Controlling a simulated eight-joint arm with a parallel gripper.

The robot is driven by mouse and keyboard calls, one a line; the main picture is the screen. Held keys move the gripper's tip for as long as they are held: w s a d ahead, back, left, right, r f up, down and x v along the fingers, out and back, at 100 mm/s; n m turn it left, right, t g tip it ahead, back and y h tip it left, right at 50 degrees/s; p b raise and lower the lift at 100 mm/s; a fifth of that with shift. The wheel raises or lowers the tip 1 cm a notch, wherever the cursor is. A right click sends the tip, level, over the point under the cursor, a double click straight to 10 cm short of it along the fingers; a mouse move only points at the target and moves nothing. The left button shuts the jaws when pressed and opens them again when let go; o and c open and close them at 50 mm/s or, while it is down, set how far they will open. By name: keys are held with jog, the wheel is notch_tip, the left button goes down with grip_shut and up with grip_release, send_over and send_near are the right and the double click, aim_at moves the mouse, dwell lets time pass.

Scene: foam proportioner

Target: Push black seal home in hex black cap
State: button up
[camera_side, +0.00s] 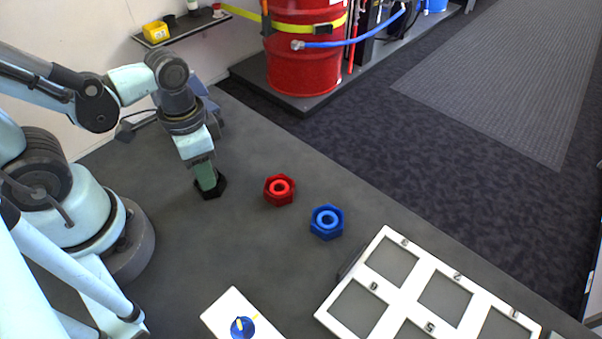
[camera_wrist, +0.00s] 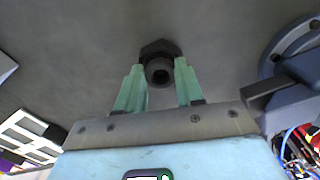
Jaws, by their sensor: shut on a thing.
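The hex black cap (camera_side: 218,191) lies on the dark table in the side view, directly under my gripper (camera_side: 208,182). In the wrist view the cap (camera_wrist: 160,46) shows just beyond the fingertips. My gripper (camera_wrist: 160,72) has its green fingers on either side of the round black seal (camera_wrist: 159,74) and is shut on it. The seal overlaps the cap in the wrist view. How deep it sits in the cap cannot be told, as the fingers hide it in the side view.
A red hex cap with a ring (camera_side: 279,190) and a blue one (camera_side: 327,222) stand to the right. A white numbered tray (camera_side: 377,249) is at the lower right. A white plate (camera_side: 222,313) with a blue round part lies at the front. Table between them is clear.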

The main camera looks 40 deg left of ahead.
jog(key=o, duration=1.1)
jog(key=shift+o, duration=0.2)
jog(key=shift+o, duration=1.3)
jog(key=shift+r, duration=0.1)
jog(key=shift+r, duration=2.95)
